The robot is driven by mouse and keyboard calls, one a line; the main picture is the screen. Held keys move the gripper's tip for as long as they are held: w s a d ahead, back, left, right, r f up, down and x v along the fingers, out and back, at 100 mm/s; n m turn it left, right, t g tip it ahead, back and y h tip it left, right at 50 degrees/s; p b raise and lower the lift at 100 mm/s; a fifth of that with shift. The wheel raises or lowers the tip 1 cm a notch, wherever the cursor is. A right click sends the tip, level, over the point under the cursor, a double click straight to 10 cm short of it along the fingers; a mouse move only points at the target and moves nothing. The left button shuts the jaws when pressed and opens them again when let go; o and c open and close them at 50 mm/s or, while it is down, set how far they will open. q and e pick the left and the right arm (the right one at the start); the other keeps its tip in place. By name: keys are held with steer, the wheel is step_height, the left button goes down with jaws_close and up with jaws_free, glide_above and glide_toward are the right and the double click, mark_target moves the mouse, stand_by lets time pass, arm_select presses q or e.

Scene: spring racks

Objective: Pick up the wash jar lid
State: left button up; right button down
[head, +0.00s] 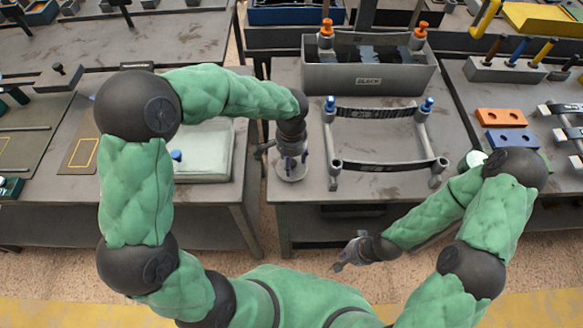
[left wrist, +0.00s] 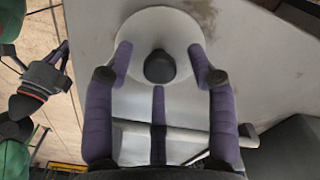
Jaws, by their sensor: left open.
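The wash jar lid (left wrist: 180,30) is a pale round disc with a dark round knob (left wrist: 159,67) in its middle. In the head view the lid (head: 291,175) shows at the left part of the middle bench, partly hidden under my left gripper (head: 292,150). In the left wrist view my left gripper (left wrist: 160,62) is open, with purple fingers spread over the lid on both sides of the knob and apart from it. My right gripper (head: 350,254) hangs low in front of the middle bench, away from the lid; its opening is unclear.
A metal frame rack (head: 385,166) with blue-topped posts stands right of the lid. Behind it is a grey tank (head: 368,78) with orange-topped posts. A pale covered tray (head: 205,150) lies on the left bench, across a gap. Bare bench top (head: 300,208) lies in front of the lid.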

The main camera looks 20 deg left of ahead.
arm_select(q)
jaws_close()
steer(key=shift+r, duration=0.15)
